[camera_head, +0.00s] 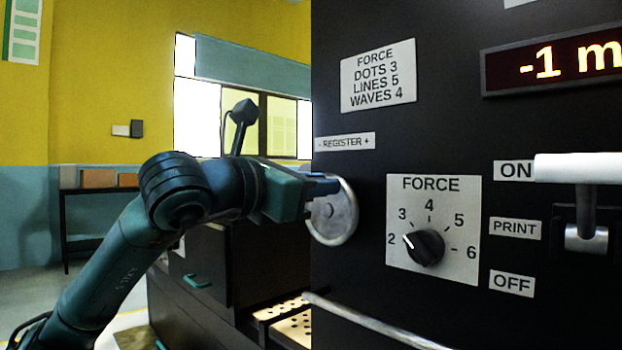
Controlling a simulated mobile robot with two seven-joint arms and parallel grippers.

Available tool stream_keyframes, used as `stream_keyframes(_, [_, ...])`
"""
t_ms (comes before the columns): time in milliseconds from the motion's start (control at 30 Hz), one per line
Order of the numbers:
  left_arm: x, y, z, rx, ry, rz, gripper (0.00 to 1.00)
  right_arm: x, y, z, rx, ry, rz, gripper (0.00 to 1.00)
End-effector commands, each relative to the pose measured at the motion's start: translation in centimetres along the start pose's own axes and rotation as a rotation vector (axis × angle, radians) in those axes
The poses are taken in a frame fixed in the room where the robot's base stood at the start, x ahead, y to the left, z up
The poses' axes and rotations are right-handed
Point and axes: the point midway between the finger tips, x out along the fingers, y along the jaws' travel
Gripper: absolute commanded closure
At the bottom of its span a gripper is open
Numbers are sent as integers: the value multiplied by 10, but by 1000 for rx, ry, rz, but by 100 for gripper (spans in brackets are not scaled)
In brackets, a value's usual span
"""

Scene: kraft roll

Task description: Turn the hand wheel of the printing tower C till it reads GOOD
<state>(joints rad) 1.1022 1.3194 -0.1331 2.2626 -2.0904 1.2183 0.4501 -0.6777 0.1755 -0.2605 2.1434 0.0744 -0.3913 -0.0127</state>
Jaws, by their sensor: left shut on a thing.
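The hand wheel (337,228) is a pale metal disc on the left side of the black machine front, under the label "- REGISTER +". My left gripper (326,187) reaches in from the left and is shut on the upper rim of the wheel; its fingers hide part of that rim. The display (560,60) at the upper right shows "-1 m" in lit characters, and the picture edge cuts off the rest. The word GOOD does not show in the visible part. No letter naming the tower is in view. My right gripper is not in view.
A force knob (424,246) points at about 2. A white-handled lever (580,168) stands level with the ON label. A metal rail (370,322) crosses below the panel. Dark cabinets (265,265) stand behind my left arm. A note (378,77) lists DOTS 3, LINES 5, WAVES 4.

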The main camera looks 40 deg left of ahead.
Motion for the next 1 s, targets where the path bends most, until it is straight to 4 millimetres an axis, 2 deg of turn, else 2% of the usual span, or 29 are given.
stream_keyframes(400, [0, -10, -3, 210, 0, -2, 100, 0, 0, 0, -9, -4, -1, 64])
stream_keyframes(967, [0, -12, -4, 243, 0, -2, 100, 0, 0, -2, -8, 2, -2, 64])
stream_keyframes(1000, [0, -12, -4, 243, 0, -2, 81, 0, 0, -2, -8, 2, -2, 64])
